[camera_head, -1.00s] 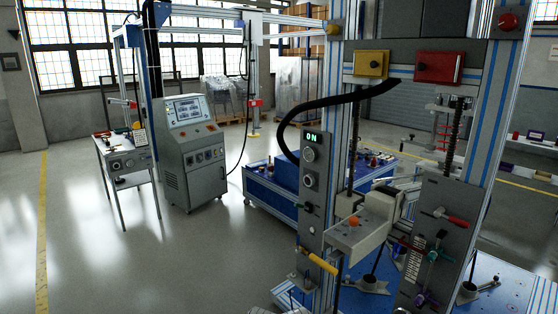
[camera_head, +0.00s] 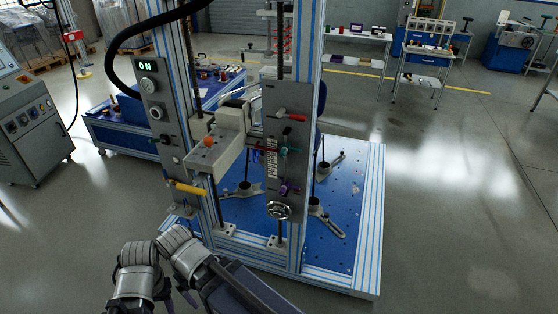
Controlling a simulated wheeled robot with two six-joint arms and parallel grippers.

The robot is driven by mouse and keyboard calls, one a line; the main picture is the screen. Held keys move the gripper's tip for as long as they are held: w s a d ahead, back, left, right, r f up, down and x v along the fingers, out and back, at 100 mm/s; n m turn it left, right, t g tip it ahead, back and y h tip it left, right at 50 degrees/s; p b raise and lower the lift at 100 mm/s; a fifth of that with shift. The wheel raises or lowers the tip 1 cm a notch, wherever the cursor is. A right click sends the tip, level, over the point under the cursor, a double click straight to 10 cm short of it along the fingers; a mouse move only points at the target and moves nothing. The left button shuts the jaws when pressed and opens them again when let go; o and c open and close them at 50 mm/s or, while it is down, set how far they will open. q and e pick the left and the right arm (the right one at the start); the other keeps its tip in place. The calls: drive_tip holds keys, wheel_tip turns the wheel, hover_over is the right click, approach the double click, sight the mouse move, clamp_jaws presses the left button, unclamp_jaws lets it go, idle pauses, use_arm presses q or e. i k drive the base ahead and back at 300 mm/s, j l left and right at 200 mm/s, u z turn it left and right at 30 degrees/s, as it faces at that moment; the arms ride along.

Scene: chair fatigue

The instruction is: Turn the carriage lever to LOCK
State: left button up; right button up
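The test rig's front panel (camera_head: 271,200) carries several levers. A red-handled lever (camera_head: 292,117) is at its top, pointing right. A teal lever (camera_head: 289,150) is mid-panel beside a white label strip, and a purple handle (camera_head: 288,188) is lower down. A yellow-handled lever (camera_head: 189,188) sits on the left column, tilted down to the right. The carriage (camera_head: 218,150) is a pale block with an orange knob. The labels are too small to read, so I cannot tell which lever is marked LOCK.
The rig stands on a blue perforated base (camera_head: 350,205) with metal edge rails. A control box (camera_head: 151,95) reading ON is on the left column. A grey console (camera_head: 32,125) stands at left. The floor to the right of the base is clear.

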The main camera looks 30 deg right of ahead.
sight(293, 117)
drive_tip(key=l+z, duration=0.1)
drive_tip(key=z, duration=0.65)
drive_tip(key=i+l+z, duration=0.1)
drive_tip(key=z, duration=0.3)
drive_tip(key=i+l, duration=0.3)
drive_tip(key=l+u, duration=0.05)
drive_tip(key=l, duration=0.05)
